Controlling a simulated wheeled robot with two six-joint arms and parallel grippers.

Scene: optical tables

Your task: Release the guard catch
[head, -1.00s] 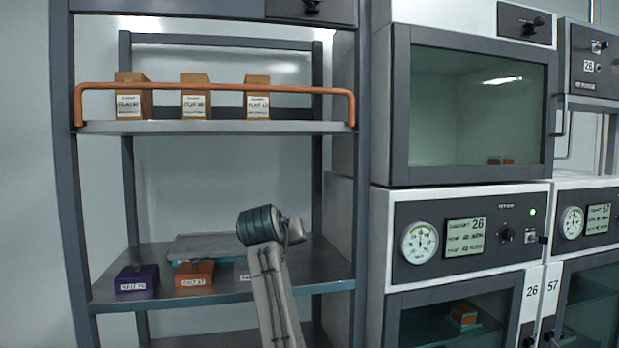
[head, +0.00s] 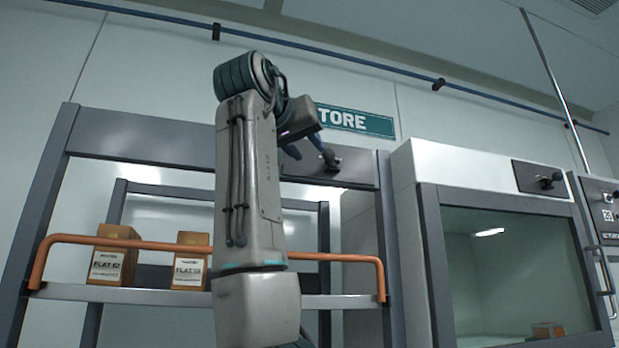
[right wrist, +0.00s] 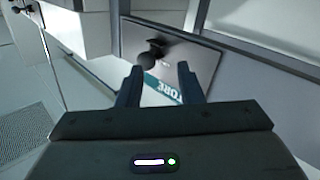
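The catch is a black knob with a short lever (right wrist: 150,58) on a dark plate (right wrist: 200,62) in the right wrist view. In the head view the plate (head: 355,172) is on the rack's top beam, and the knob is partly hidden by my gripper. My right gripper (head: 312,158) is raised in front of it. In the right wrist view its two fingers (right wrist: 158,76) are apart, with the knob just beyond and between the tips; contact cannot be told. The orange guard bar (head: 140,244) runs across the shelf front below. My left gripper is not in view.
Boxes labelled FLAT (head: 112,262) stand on the shelf behind the bar. A glass-fronted cabinet (head: 425,200) with its own knob plate (head: 540,178) stands to the right. A green STORE sign (head: 358,121) is on the wall above the rack.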

